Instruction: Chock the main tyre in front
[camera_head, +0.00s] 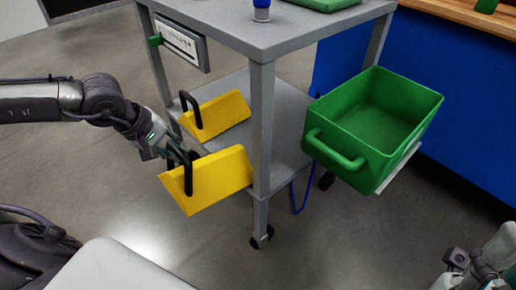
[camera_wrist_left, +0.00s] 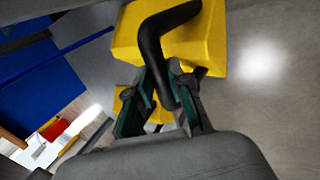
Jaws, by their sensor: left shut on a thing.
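Two yellow wedge chocks with black handles are in the head view. The near chock (camera_head: 217,182) is at the front edge of the grey cart, and my left gripper (camera_head: 188,158) is shut on its black handle. In the left wrist view the green-padded fingers (camera_wrist_left: 165,98) close around the lower end of that handle, with the yellow chock (camera_wrist_left: 205,45) beyond. The far chock (camera_head: 222,115) rests on the cart's lower shelf. My right gripper (camera_head: 470,265) is at the bottom right corner, away from the chocks; its fingers are not clear. No tyre is in view.
The grey cart (camera_head: 262,130) has posts and castor wheels. A green bin (camera_head: 400,115) with a handle hangs at its right side. A blue bench (camera_head: 460,95) stands behind on the right. The grey floor (camera_head: 90,170) at left is clear.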

